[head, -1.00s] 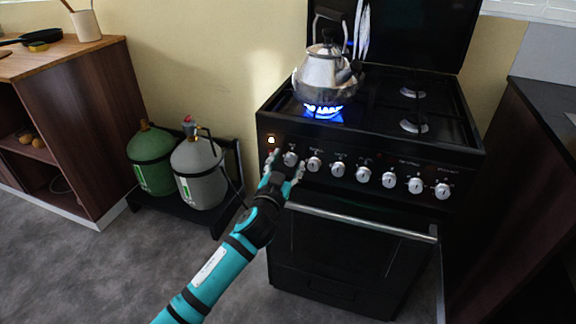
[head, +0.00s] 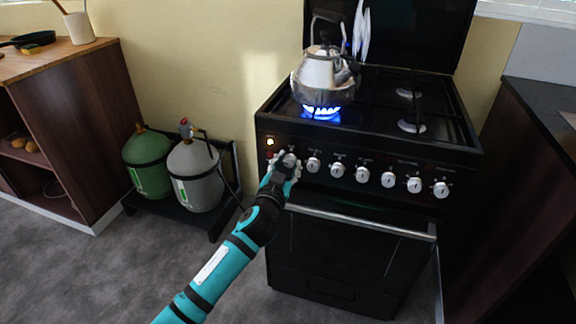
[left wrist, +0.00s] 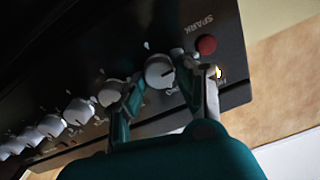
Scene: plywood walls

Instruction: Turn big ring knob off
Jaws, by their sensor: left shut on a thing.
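The black stove (head: 330,240) has a row of silver knobs on its front panel. A blue ring of flame (head: 322,112) burns on the front left burner under a kettle (head: 322,78). My left gripper (head: 284,165) is at the leftmost knob (head: 290,159), its fingers closed in on either side. In the left wrist view this round knob (left wrist: 159,72) sits between the two fingertips of my left gripper (left wrist: 160,82). The gripper partly covers the knob in the head view. My right gripper is not in view.
A lit indicator (head: 270,142) and a red spark button (left wrist: 206,45) are close beside the gripper. The neighbouring knob (head: 313,164) is close on the right. The oven handle (head: 360,222) runs below. Gas bottles (head: 195,175) stand on a rack at the left.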

